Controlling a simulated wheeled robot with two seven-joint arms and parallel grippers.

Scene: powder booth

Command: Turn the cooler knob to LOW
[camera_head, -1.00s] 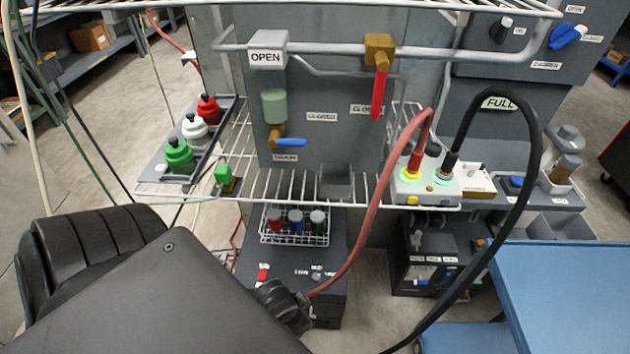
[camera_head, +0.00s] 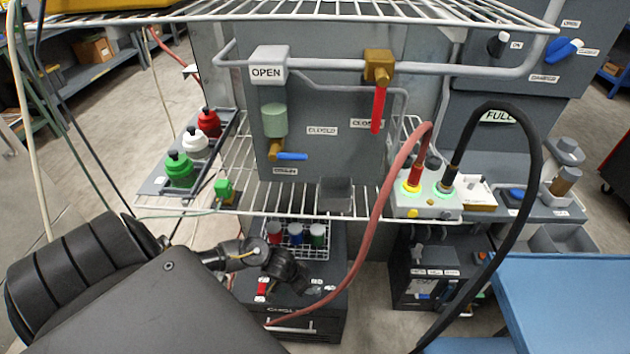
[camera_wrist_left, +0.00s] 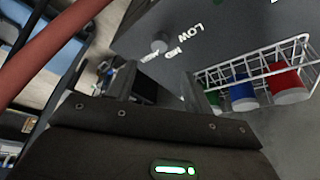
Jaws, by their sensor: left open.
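The cooler knob (camera_wrist_left: 160,43) is a small pale grey knob on the dark top of the cooler, beside white labels, one reading LOW (camera_wrist_left: 189,34). Its pointer direction cannot be made out. In the head view the cooler (camera_head: 320,325) is the dark box below the wire shelf, and the knob is not clear there. My left gripper (camera_wrist_left: 158,88) is open and empty, with its two fingers pointing toward the knob and apart from it. In the head view my left wrist covers part of the cooler top. My right gripper is not in view.
A white wire rack (camera_head: 292,250) with red, blue and green capped vials stands on the cooler close to my gripper. A red switch (camera_head: 262,287) is at the left. A red hose (camera_head: 375,220) passes in front of the cooler. The wire shelf (camera_head: 270,203) hangs above.

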